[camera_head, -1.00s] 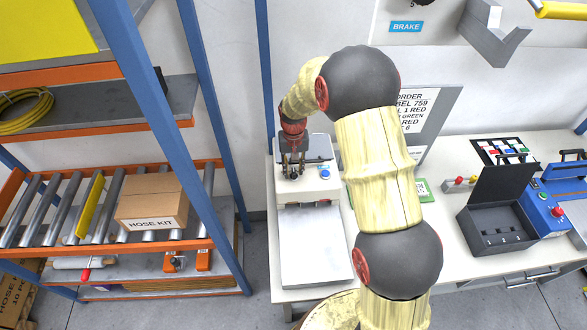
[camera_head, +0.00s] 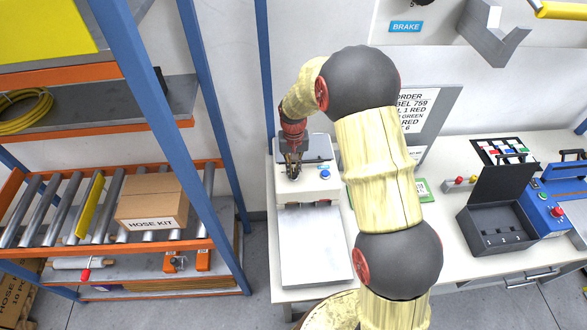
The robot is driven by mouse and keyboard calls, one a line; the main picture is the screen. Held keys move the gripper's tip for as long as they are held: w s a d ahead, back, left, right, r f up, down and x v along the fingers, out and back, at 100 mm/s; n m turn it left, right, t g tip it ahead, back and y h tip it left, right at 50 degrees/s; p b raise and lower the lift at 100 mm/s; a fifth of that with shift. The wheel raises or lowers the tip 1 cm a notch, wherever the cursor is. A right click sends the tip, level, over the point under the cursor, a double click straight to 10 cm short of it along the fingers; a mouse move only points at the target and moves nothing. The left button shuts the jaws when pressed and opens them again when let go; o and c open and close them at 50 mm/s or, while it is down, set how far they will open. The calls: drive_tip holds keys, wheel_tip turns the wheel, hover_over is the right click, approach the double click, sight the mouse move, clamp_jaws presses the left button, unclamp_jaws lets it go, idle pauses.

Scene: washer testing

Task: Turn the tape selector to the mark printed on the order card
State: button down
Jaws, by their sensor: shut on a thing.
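My gripper (camera_head: 293,172) points down at the top of a white machine (camera_head: 312,187) on the left end of the bench. It is shut on a small dark part there, which I take for the tape selector; the fingers hide most of it, and its mark cannot be read. A blue button (camera_head: 325,174) sits just right of the gripper. The order card (camera_head: 415,108) stands behind my arm. My arm covers part of it; "ORDER", "1 RED", "GREEN" and "RED" show in part.
A blue rack post (camera_head: 190,130) and a roller shelf with a hose kit box (camera_head: 152,203) stand to the left. A flat white plate (camera_head: 312,250) lies in front of the machine. An open black case (camera_head: 495,235) and a blue box with a red button (camera_head: 557,211) are at right.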

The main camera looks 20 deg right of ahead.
drive_tip(key=shift+m, duration=0.3)
drive_tip(key=m, duration=0.4)
drive_tip(key=shift+d, duration=0.1)
drive_tip(key=shift+m, duration=2.2)
drive_tip(key=c, duration=1.9)
unclamp_jaws()
drive_tip(key=shift+s, duration=0.1)
